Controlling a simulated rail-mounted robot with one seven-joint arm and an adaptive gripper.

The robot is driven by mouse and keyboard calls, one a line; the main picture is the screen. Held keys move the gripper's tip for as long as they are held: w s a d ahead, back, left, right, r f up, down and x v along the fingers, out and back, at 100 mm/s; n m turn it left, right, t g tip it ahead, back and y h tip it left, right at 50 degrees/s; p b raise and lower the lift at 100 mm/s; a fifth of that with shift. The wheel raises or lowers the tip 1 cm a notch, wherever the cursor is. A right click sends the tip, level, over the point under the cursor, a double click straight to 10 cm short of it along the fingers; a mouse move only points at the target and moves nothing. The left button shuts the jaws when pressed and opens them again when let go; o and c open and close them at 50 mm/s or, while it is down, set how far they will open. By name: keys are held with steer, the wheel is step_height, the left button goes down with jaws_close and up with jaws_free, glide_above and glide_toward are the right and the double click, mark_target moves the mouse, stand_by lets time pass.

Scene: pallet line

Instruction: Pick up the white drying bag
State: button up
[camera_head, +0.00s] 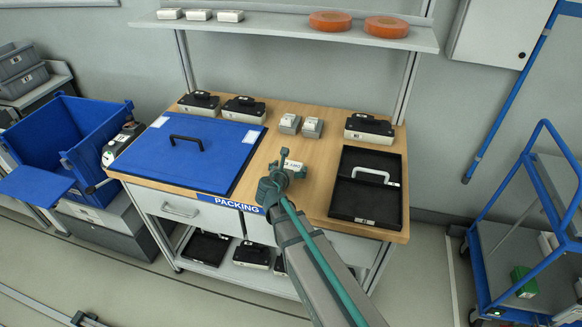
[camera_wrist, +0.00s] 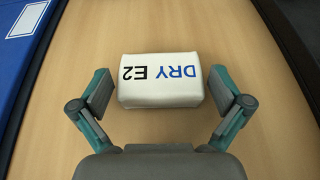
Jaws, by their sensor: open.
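The white drying bag (camera_wrist: 160,88) lies on the wooden bench top in the wrist view, its "DRY E2" print upside down. In the head view only part of the bag (camera_head: 297,168) shows beside my gripper. My gripper (camera_wrist: 160,95) is open, with one finger to the left of the bag and one to the right. Gaps show between the bag and both fingers. My gripper (camera_head: 285,165) is over the middle of the bench in the head view and hides part of the bag.
A blue lid (camera_head: 185,155) with a black handle lies left of the bag. A black tray (camera_head: 345,198) lies to the right. Two small grey-white boxes (camera_head: 301,125) and several black devices (camera_head: 370,127) stand behind. A shelf (camera_head: 290,30) spans above the bench's back.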

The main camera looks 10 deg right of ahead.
steer(key=c, duration=0.9)
steer(key=shift+r, duration=0.1)
